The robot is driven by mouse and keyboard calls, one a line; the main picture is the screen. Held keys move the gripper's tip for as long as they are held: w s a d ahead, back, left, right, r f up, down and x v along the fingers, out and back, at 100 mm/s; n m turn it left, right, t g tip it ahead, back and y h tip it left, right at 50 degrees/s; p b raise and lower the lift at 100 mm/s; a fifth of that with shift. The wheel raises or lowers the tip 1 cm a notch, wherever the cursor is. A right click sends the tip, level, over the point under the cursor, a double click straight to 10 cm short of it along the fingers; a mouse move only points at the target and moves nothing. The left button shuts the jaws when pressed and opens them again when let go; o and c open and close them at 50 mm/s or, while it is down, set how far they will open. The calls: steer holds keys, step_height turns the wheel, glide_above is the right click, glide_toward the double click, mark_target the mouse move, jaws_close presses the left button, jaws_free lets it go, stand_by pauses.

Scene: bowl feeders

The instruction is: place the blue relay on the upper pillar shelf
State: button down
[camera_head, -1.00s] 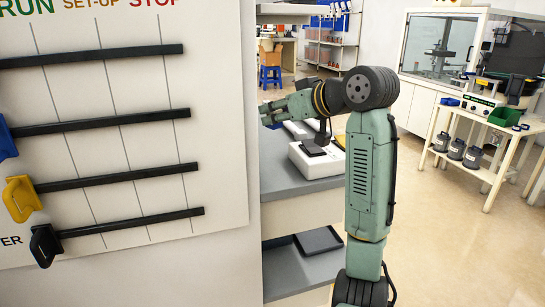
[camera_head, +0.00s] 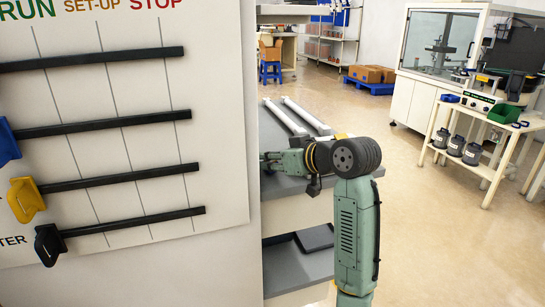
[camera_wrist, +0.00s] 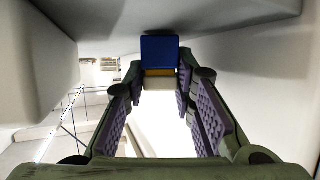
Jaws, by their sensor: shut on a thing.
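My gripper (camera_wrist: 160,72) is shut on the blue relay (camera_wrist: 160,50) in the wrist view. The relay is a small blue block with an orange-yellow band and a pale part below it, between the fingertips. A grey slab (camera_wrist: 225,14) spans the top of that view, close to the relay; I cannot tell whether they touch. I cannot tell whether this slab is the upper pillar shelf. In the head view my gripper (camera_head: 275,160) reaches left at the edge of the white panel, which hides its tips and the relay.
The white panel (camera_head: 225,130) with black bars and coloured handles fills the left. A grey-topped bench (camera_head: 285,187) stands behind my arm, with two white tubes (camera_head: 285,115) on it. A cart (camera_head: 470,112) stands at the right. The floor between is clear.

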steer(key=shift+f, duration=0.15)
steer(key=shift+f, duration=0.1)
steer(key=c, duration=1.3)
jaws_free()
steer(key=shift+c, duration=0.2)
steer(key=shift+r, duration=0.25)
steer(key=b+v, duration=0.1)
steer(key=v, duration=1.1)
steer(key=shift+b, duration=0.35)
